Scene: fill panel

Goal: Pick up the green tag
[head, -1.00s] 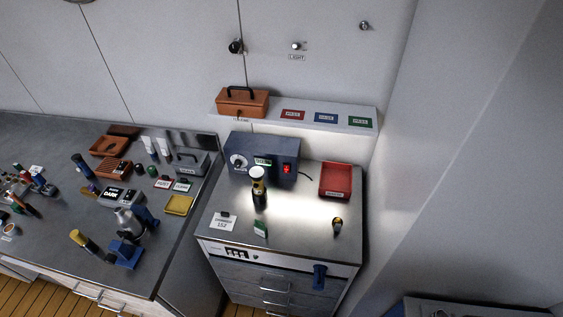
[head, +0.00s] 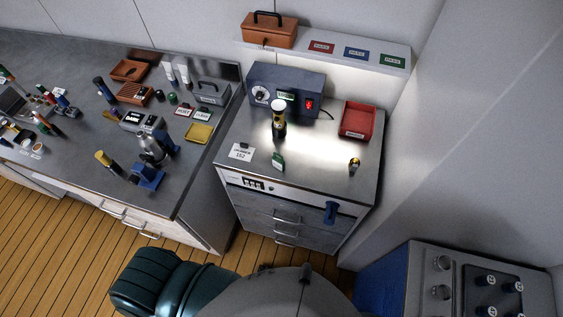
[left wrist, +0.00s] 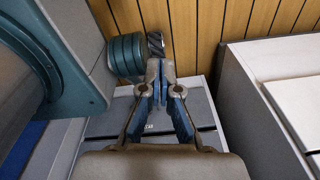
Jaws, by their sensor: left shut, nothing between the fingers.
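A small green tag (head: 278,161) with a white patch stands near the front edge of the steel-topped cabinet (head: 320,166), in the head view. It is right of a white numbered card (head: 241,152) and in front of a dark bottle with a pale cap and yellow band (head: 279,119). My left gripper (left wrist: 162,75) is shut and empty in the left wrist view, above the floor and well away from the tag. The tag does not show in the left wrist view. My right gripper is in neither view.
A blue-grey instrument box (head: 286,87) and a red tray (head: 357,120) stand on the cabinet. A shelf above holds a brown toolbox (head: 269,30) and red, blue and green labels. The left bench (head: 70,80) is crowded. A blue handle (head: 330,212) juts from the cabinet front.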

